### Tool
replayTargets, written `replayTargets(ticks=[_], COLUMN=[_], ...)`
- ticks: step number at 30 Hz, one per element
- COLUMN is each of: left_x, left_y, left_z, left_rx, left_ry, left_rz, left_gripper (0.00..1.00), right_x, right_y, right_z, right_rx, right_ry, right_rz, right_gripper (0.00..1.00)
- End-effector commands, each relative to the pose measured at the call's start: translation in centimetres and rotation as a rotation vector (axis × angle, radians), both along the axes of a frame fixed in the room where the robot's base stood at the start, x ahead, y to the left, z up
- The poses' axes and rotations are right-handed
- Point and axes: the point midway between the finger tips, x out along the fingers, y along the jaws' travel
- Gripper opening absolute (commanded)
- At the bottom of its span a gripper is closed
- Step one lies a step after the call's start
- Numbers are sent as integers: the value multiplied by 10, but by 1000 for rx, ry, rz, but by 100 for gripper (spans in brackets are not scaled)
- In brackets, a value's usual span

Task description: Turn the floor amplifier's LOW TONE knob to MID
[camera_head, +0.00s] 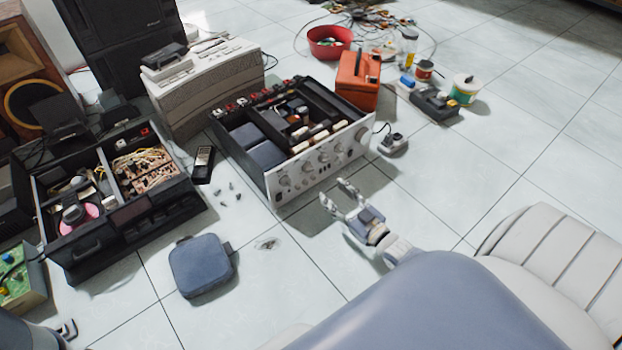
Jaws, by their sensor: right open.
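The floor amplifier (272,188) sits on the tiled floor with its top open and its silver front panel facing me. Several knobs (308,167) line the panel; their labels and pointer positions are too small to read, so I cannot tell which is LOW TONE. My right gripper (334,190) is open and empty, in front of the panel's middle, fingers towards it. It looks a little apart from the knobs. Part of my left gripper (67,328) shows at the bottom left, far from the amplifier; whether it is open is unclear.
An open black case (120,238) and a blue-grey pouch (201,266) lie to the left. A beige device (205,88) stands behind left of the amplifier, an orange box (357,79) behind right. A small device (393,144) lies right. Floor right of my gripper is clear.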

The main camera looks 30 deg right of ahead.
Motion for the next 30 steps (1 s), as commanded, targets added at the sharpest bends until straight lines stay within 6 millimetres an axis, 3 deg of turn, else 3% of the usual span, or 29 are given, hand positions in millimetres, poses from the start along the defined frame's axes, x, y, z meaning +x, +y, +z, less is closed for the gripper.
replayTargets(ticks=[15, 21, 30], left_x=[0, 0, 0], left_y=[0, 0, 0], left_z=[-52, -59, -59], left_rx=[0, 0, 0], left_ry=[1, 1, 0], left_rz=[0, 0, 0], left_gripper=[64, 64, 64], right_x=[87, 102, 104], right_y=[7, 8, 8], right_z=[-3, -1, 1], right_rx=[0, 1, 0], right_ry=[-4, -1, 0], right_rz=[1, 0, 0], right_gripper=[46, 46, 46])
